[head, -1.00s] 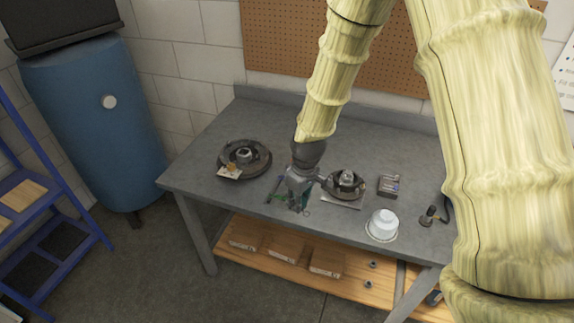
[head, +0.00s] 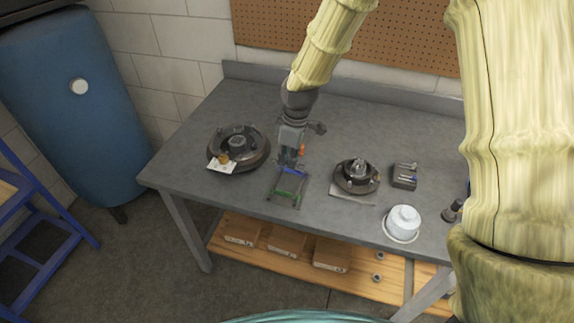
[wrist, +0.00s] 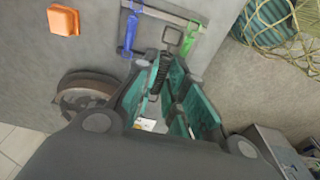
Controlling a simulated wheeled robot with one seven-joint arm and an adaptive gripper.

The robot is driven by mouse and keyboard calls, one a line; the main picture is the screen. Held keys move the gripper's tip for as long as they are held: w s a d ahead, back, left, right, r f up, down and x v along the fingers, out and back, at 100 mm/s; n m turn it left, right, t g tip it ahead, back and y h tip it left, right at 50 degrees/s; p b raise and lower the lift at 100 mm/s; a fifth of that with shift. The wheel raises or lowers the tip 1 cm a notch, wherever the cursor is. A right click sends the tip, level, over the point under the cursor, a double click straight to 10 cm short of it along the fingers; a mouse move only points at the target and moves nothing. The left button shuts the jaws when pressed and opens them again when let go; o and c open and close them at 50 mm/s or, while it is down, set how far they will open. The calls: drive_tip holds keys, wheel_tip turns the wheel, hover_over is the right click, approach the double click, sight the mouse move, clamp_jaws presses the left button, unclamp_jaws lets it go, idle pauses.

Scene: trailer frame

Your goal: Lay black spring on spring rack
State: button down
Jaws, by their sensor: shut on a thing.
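The spring rack (head: 270,189) is a small dark frame on the grey workbench. A blue spring (head: 292,171) lies across its far end and a green spring (head: 287,194) nearer the front. In the wrist view the blue spring (wrist: 130,32) and green spring (wrist: 193,38) lie apart on the rack (wrist: 180,15). My gripper (head: 289,162) is just behind the rack's far end, pointing down. In the wrist view its teal fingers (wrist: 165,85) are shut on the black spring (wrist: 163,68), whose looped end (wrist: 171,38) sticks out toward the rack. Whether the spring touches the rack is unclear.
A large hub (head: 255,158) with a white tag stands left of the rack, a smaller hub (head: 371,184) right. An orange block (head: 302,149) is beside my gripper. A grey box (head: 404,181) and white lidded pot (head: 403,218) stand further right. The back of the bench is clear.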

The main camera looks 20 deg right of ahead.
drive_tip(key=f+b, duration=0.2)
drive_tip(key=f, duration=0.1)
drive_tip(key=shift+w+d, duration=0.2)
drive_tip(key=shift+w, duration=0.1)
wheel_tip(320, 180, down, 4)
drive_tip(key=b, duration=0.3)
drive_tip(key=shift+f, duration=0.45)
drive_tip(key=shift+s+f+p, duration=0.1)
drive_tip(key=shift+f+p, duration=0.65)
drive_tip(key=shift+p, duration=0.2)
idle(3.6)
drive_tip(key=c, duration=1.4)
unclamp_jaws()
drive_tip(key=c, duration=0.3)
